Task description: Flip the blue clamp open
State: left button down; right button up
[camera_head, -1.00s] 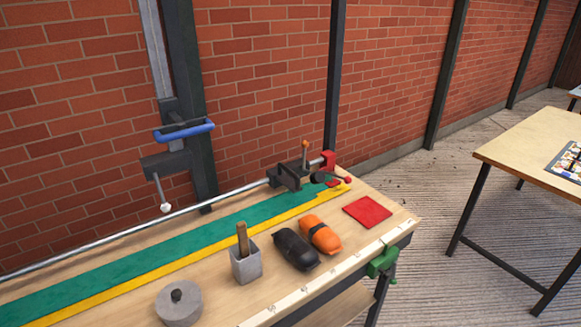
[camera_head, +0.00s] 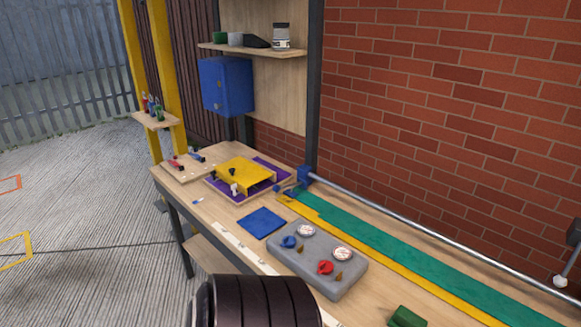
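A small blue clamp (camera_head: 304,175) sits at the far left end of the long metal pipe (camera_head: 420,230), on the bench near the post. A blue and dark lever-like part (camera_head: 289,189) lies low beside it. At this size I cannot tell whether the clamp is shut or open. Neither of my grippers is in view; only a dark ribbed part of mine shows at the bottom edge.
A grey panel (camera_head: 338,280) with gauges and blue and red valves, a blue square mat (camera_head: 262,223) and a yellow-purple puzzle box (camera_head: 233,190) occupy the wooden bench. A green strip (camera_head: 400,255) runs beside the pipe. Concrete floor (camera_head: 90,230) is open at left.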

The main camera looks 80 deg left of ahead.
aim_at(289, 185)
jog(key=u, duration=2.55)
jog(key=j+u, duration=0.25)
jog(key=j, duration=1.1)
